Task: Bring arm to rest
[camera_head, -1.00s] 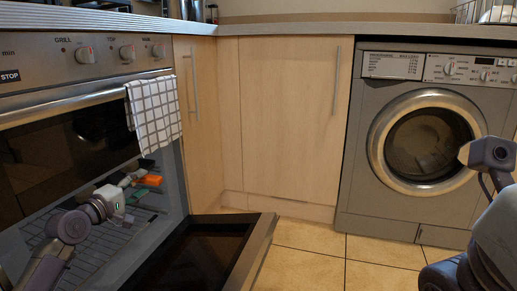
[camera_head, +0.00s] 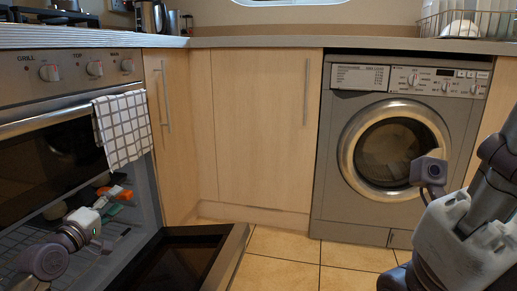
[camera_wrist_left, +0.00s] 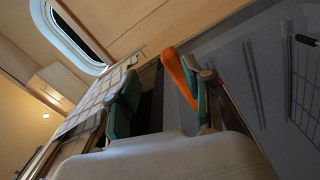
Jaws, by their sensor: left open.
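My left arm comes in from the lower left, and its gripper (camera_head: 117,193) is at the open lower oven (camera_head: 142,215), in front of the dark cavity and racks. In the left wrist view the two teal-padded fingers (camera_wrist_left: 160,100) stand apart, with nothing seen held between them. An orange piece (camera_wrist_left: 178,75) lies along the right finger; I cannot tell whether it belongs to the gripper. My right arm (camera_head: 465,230) shows at the right edge, in front of the washing machine (camera_head: 335,190). Its gripper is not in view.
The oven door (camera_head: 225,262) is folded down over the floor. A checked towel (camera_head: 122,128) hangs from the upper oven handle. Closed wooden cupboards (camera_head: 260,135) stand behind. Tiled floor (camera_head: 285,245) is clear between door and washing machine. A wire basket (camera_head: 475,22) is on the counter.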

